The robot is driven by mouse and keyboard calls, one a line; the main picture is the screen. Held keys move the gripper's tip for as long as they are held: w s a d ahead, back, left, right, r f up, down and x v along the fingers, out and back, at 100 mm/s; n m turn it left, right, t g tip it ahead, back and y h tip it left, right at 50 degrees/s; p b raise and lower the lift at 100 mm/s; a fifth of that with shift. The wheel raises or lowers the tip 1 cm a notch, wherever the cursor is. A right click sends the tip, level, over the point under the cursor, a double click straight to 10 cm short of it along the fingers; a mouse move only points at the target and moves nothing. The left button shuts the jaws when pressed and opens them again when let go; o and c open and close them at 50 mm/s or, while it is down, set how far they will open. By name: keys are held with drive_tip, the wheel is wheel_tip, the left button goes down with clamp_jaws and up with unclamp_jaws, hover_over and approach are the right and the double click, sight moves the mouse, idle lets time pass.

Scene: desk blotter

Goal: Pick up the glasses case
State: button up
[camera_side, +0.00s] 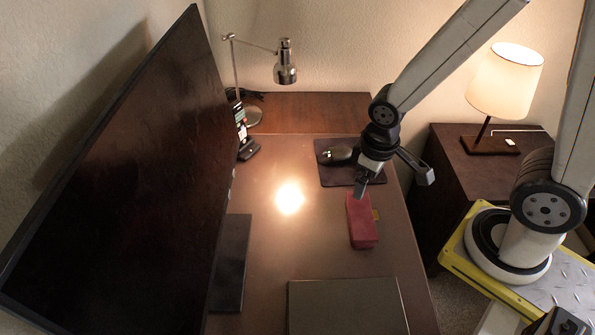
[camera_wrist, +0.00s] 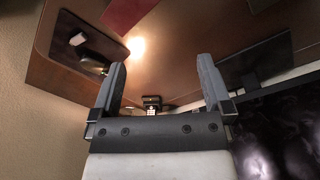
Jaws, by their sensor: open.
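The red glasses case (camera_side: 361,222) lies lengthwise on the blotter near the desk's right edge in the side view. Part of it shows at the top edge of the wrist view (camera_wrist: 126,12). My gripper (camera_side: 361,188) is above the far end of the case in the side view, its fingers pointing down. In the wrist view my gripper (camera_wrist: 158,75) has its two fingers spread wide with nothing between them. Whether a fingertip touches the case cannot be told from the side view.
A mouse (camera_side: 337,155) on a dark pad (camera_side: 340,175) lies behind the case. A closed dark folder (camera_side: 347,305) lies in front. A large monitor (camera_side: 130,190) fills the left. A lamp (camera_side: 285,70) stands behind.

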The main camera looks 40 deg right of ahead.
drive_tip(key=s+a+f+n+g+h, duration=0.2)
drive_tip(key=s+f+n+g+h, duration=0.1)
drive_tip(key=s+f+n, duration=0.15)
drive_tip(key=n+t+h, duration=0.7)
drive_tip(key=n+t, duration=0.4)
drive_tip(key=n, duration=0.8)
approach(366, 239)
drive_tip(key=d, duration=0.1)
drive_tip(key=w+d, duration=0.2)
drive_tip(key=d, duration=0.1)
drive_tip(key=shift+w+f, duration=0.1)
drive_tip(key=shift+f, duration=0.1)
drive_tip(key=shift+a+f+n+t+y, duration=0.3)
drive_tip(key=shift+f+n+t+y, duration=0.25)
drive_tip(key=shift+n, duration=0.3)
drive_tip(key=shift+w, duration=0.1)
drive_tip(key=shift+x, duration=1.25)
drive_tip(key=shift+d+g, duration=0.2)
drive_tip(key=shift+g, duration=0.05)
